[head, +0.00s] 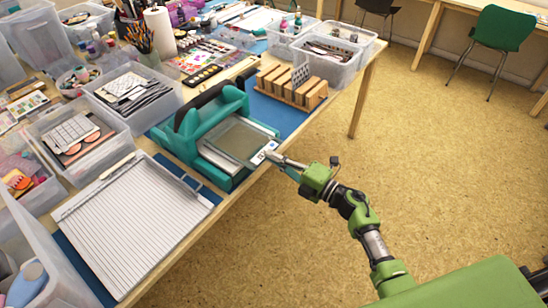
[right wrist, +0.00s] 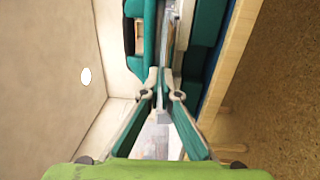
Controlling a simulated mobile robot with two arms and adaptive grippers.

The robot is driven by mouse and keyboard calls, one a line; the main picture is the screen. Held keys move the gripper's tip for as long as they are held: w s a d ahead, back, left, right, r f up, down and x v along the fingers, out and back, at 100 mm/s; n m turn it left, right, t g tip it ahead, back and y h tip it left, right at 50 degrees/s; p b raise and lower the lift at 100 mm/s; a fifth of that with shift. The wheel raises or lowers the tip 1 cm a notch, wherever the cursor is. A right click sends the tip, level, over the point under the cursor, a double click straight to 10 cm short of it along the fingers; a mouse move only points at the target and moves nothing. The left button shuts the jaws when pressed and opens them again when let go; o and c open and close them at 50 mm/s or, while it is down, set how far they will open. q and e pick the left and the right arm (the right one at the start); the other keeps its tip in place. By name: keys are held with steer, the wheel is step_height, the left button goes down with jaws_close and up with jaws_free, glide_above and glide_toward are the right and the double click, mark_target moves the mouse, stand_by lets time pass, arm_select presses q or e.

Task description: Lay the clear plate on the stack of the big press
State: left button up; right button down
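The big press (head: 186,128) is a teal machine with a dark handle, standing on the blue mat at the table's right edge. A pale flat stack (head: 217,160) lies in its opening. The clear plate (head: 236,138), a greyish see-through sheet with a white label at its near corner, is over the stack; whether it touches the stack cannot be told. My right gripper (head: 272,156) is at the labelled corner. In the right wrist view its fingers (right wrist: 164,82) close on the thin plate (right wrist: 168,48), seen nearly edge-on. My left gripper is out of view.
A white scoring board (head: 130,225) lies in front of the press. A wooden block rack (head: 290,86) stands behind it. Clear bins (head: 133,98) of supplies crowd the left side. Open floor (head: 420,150) lies right of the table edge.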

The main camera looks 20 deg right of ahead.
steer(key=shift+f+b, duration=0.35)
steer(key=shift+f, duration=0.05)
stand_by(0.4)
steer(key=c, duration=2.7)
jaws_free()
steer(key=shift+c, duration=0.2)
steer(key=o, duration=0.6)
steer(key=shift+c, duration=0.2)
steer(key=p+v, duration=0.1)
steer(key=v, duration=0.4)
steer(key=shift+r, duration=0.1)
